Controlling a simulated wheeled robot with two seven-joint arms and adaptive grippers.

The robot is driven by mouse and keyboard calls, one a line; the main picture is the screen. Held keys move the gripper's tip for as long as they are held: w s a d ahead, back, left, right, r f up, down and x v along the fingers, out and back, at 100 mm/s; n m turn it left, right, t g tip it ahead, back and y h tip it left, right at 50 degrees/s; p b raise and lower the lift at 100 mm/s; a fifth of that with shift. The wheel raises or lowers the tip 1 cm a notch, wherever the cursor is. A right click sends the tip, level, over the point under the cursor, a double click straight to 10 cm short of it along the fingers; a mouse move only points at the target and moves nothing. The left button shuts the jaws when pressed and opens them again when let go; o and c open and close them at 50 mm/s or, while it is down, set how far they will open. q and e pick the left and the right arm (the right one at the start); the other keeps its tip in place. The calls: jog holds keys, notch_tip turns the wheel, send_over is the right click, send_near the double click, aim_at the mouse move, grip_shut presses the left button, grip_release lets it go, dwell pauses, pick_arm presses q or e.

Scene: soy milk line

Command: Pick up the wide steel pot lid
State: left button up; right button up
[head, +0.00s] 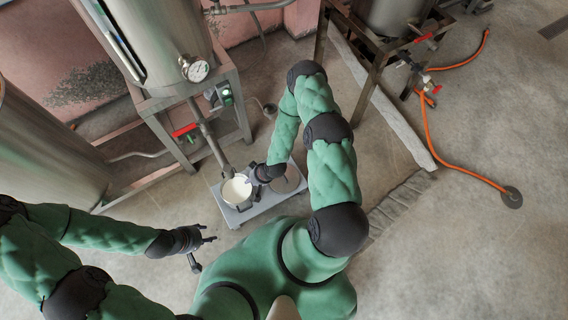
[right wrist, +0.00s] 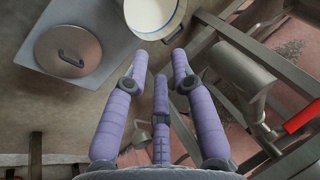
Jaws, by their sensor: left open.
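The wide steel pot lid (head: 290,180) lies flat on the grey platform, just right of the pot. In the right wrist view the round lid (right wrist: 68,52) shows whole, with a dark loop handle on top. The pot (head: 236,191) holds white liquid and stands uncovered on the platform. It also shows cut off at the top of the right wrist view (right wrist: 155,15). My right gripper (right wrist: 160,58) is open and empty, its fingers near the pot's rim, beside the lid. My left gripper (head: 212,239) is open and empty, left of and in front of the platform.
The grey platform (head: 262,210) stands on the concrete floor. A metal frame (head: 345,62) is at the back right. An orange hose (head: 455,171) lies on the floor at the right.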

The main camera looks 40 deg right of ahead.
jog(key=d+f+t+h, duration=0.1)
jog(key=d+f+t, duration=0.1)
jog(key=d+f, duration=0.3)
jog(key=s+d+f+t+h+b, duration=0.1)
jog(key=d+f+t, duration=0.1)
jog(key=d+f, duration=0.3)
jog(key=d+f+t+h, duration=0.2)
jog(key=d+f, duration=0.2)
jog(key=f, duration=0.8)
jog(key=shift+s+d+n+t+b, duration=0.3)
jog(key=shift+s+d+n+b, duration=0.05)
jog(key=shift+d+n, duration=0.05)
jog(key=n+t+h, duration=0.1)
jog(key=t+h, duration=0.1)
send_over(291, 190)
jog(key=s, duration=0.3)
notch_tip(291, 190, down, 3)
jog(key=x, duration=0.1)
jog(key=b+x, duration=0.2)
jog(key=shift+w+a+f, duration=0.2)
jog(key=shift+w+a, duration=0.1)
jog(key=shift+r+b+x, duration=0.15)
jog(key=shift+b+x, duration=0.55)
jog(key=shift+x, duration=0.9)
jog(key=shift+r+b+x, duration=0.2)
jog(key=shift+b+x, duration=0.5)
jog(key=shift+x, duration=0.9)
jog(key=shift+w+d, duration=0.15)
